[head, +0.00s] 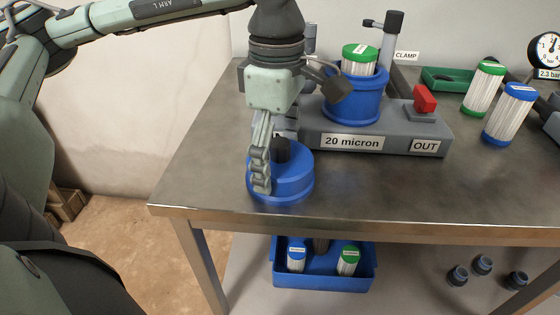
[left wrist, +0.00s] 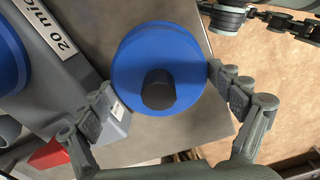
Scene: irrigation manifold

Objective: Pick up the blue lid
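The blue lid (head: 293,180) is a round disc with a black knob (head: 281,150), lying flat on the metal table near its front left corner. My left gripper (head: 272,165) points down over it with its fingers spread on opposite sides. In the left wrist view the lid (left wrist: 150,50) lies between the two fingers of the left gripper (left wrist: 160,84). The fingertips are close to its rim; I cannot tell whether they touch. A linked, ribbed mechanism at that view's top right appears to be part of my right gripper (left wrist: 282,22), cut off by the edge.
The grey manifold (head: 378,141), labelled "20 micron", stands just behind the lid, with an open blue housing (head: 352,108) holding a green-capped filter. Loose filters (head: 510,115) and a green tray (head: 447,79) are farther right. A blue bin (head: 322,282) sits below the table.

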